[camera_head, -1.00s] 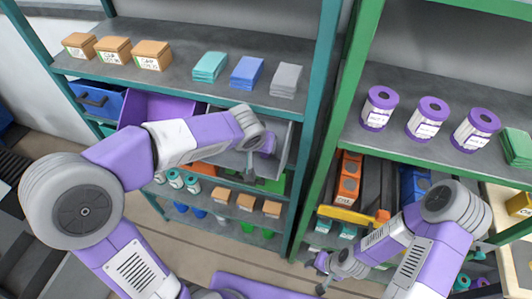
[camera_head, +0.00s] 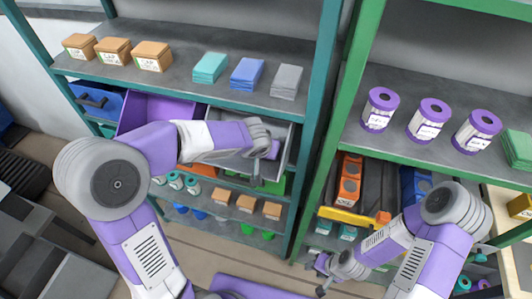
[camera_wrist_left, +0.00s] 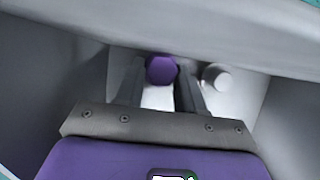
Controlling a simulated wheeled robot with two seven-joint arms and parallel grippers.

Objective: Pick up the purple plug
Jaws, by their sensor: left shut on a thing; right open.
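The purple plug (camera_wrist_left: 161,69) is a small hexagonal-headed piece between the two dark fingers of my left gripper (camera_wrist_left: 160,85) in the left wrist view. The gripper is shut on it. In the head view my left gripper (camera_head: 257,178) is at the grey bin (camera_head: 278,128) on the left rack, and the plug cannot be made out there. My right gripper (camera_head: 319,279) is open and empty, low in front of the right rack.
A round whitish piece (camera_wrist_left: 216,77) lies right of the fingers, inside the pale bin walls. A purple bin (camera_head: 140,108) and a blue bin (camera_head: 98,98) stand left of the grey one. The green upright (camera_head: 345,110) separates the racks. Several boxes stand on the upper shelf.

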